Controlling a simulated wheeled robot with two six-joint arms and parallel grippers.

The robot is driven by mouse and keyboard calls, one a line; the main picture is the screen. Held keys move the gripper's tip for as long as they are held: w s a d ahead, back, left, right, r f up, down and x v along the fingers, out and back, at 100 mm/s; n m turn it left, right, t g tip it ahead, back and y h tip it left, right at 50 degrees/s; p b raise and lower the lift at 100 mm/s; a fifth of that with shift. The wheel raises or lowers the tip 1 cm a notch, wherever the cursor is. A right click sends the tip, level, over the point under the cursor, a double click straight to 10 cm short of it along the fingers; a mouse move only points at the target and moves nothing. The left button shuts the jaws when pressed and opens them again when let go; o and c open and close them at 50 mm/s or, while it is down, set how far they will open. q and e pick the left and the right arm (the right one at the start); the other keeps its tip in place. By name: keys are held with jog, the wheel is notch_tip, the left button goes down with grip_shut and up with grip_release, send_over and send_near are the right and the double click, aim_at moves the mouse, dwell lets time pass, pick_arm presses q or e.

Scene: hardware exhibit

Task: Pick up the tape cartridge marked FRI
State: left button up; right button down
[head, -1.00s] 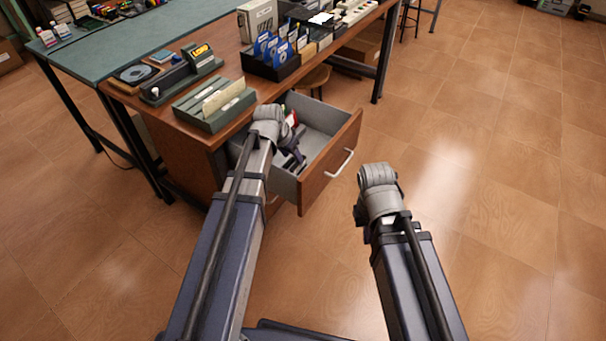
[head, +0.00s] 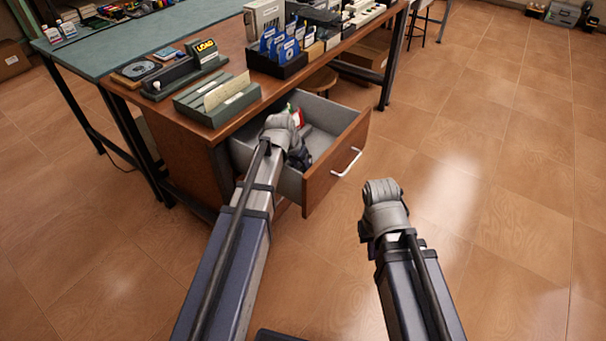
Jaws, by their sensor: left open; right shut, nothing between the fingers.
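No tape cartridge with a readable FRI mark shows. An open drawer (head: 325,182) with a wooden front sticks out from the desk. My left gripper (head: 301,160), dark and partly hidden by its own wrist, is down inside the drawer and open. I cannot tell whether it touches anything. A small red and white item (head: 298,117) lies in the drawer just beyond my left wrist; its marking is too small to read. The near part of the drawer is hidden by my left arm. My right arm hangs over bare floor, right of the drawer; its fingers are hidden.
The wooden desk (head: 225,45) holds a green file box (head: 215,105) with cards, a black rack of blue disk sleeves (head: 278,63), and a device labelled LOAD (head: 205,50). A green-topped table (head: 130,42) stands to the left. The floor (head: 480,200) on the right is clear.

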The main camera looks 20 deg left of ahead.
pick_arm(q)
jog(key=shift+c, duration=0.2)
grip_shut()
dwell(0.3)
